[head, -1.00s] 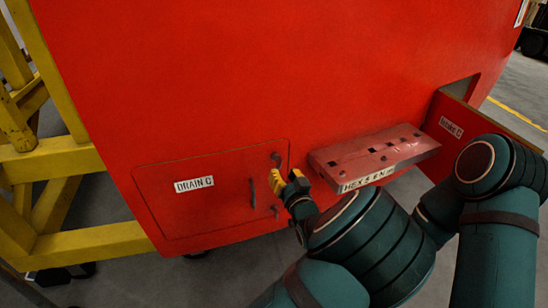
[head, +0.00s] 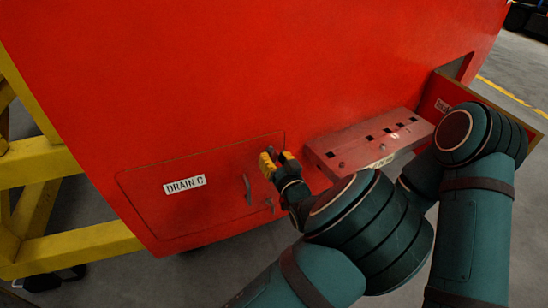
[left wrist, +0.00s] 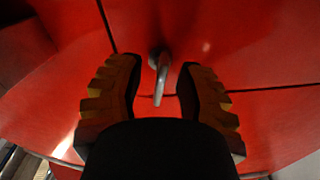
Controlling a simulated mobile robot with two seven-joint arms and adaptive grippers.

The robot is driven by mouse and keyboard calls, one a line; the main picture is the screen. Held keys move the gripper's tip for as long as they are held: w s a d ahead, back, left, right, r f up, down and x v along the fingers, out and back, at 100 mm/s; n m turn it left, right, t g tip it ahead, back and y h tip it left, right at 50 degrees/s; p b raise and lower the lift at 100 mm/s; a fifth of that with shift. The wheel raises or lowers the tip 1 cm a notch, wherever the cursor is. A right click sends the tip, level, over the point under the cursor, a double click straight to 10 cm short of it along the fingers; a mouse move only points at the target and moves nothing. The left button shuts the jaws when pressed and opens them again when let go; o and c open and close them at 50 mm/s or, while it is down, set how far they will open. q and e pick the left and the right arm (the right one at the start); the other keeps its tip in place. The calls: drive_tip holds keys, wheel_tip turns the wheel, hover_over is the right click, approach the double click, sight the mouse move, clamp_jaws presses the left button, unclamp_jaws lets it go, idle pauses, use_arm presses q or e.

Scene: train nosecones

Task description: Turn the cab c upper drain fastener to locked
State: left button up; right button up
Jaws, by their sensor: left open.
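The drain C panel (head: 150,210) is a red hatch low on the red cab, with a white DRAIN C label. Its upper fastener (left wrist: 160,75) is a small grey lever at the panel's upper right corner. In the left wrist view it points down the picture, between my fingers, with a gap on both sides. In the head view my gripper mostly hides it. My left gripper (head: 277,161), with yellow-backed fingers, is open at that corner; it also shows in the left wrist view (left wrist: 158,95). My right gripper is out of view.
A grey handle (head: 247,189) and a lower fastener (head: 269,205) sit on the panel's right side. A red tool rack (head: 370,142) with square holes juts out to the right of my gripper. An open hatch door (head: 480,110) stands farther right. A yellow frame (head: 50,165) is at left.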

use_arm(q)
clamp_jaws()
drive_tip(key=shift+r, duration=0.1)
drive_tip(key=shift+r+m+p, duration=0.1)
drive_tip(key=shift+m+p, duration=1.1)
drive_tip(key=shift+p, duration=0.05)
drive_tip(key=m+p, duration=0.2)
drive_tip(key=shift+m, duration=0.4)
drive_tip(key=m+p, duration=0.2)
drive_tip(key=m, duration=0.2)
drive_tip(key=m+p, duration=0.2)
drive_tip(key=m, duration=0.3)
drive_tip(key=shift+m, duration=0.3)
